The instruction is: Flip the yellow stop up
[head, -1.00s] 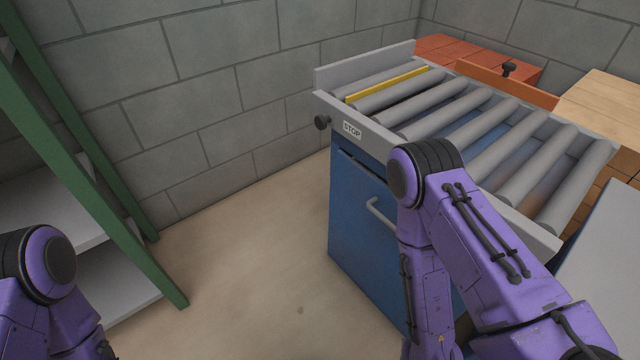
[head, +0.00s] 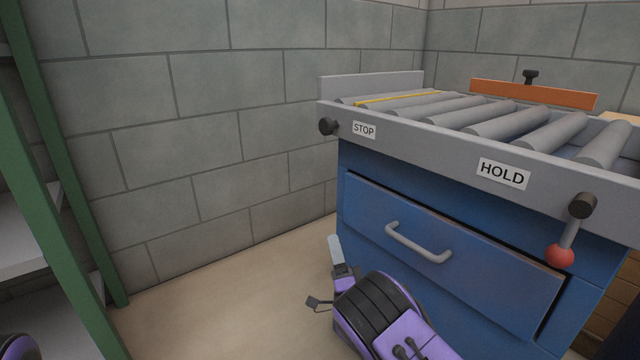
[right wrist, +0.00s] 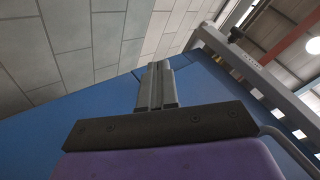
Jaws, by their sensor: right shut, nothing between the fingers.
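The yellow stop (head: 400,97) shows in the head view as a thin strip between the far-left rollers of the conveyor. It lies about level with the rollers. A black knob (head: 327,126) sticks out at the left front corner of the frame, beside a STOP label (head: 364,129). My right gripper (head: 335,243) is below and near that corner, in front of the blue cabinet, pointing up and touching nothing visible. In the right wrist view its fingers (right wrist: 157,84) are together and empty. My left gripper is out of view.
The blue cabinet has a drawer with a grey handle (head: 418,243). A HOLD label (head: 503,174) and a lever with a red ball (head: 560,256) are at the right front. An orange bar (head: 533,94) stands behind the rollers. A green shelf frame (head: 60,190) is at left; floor between is free.

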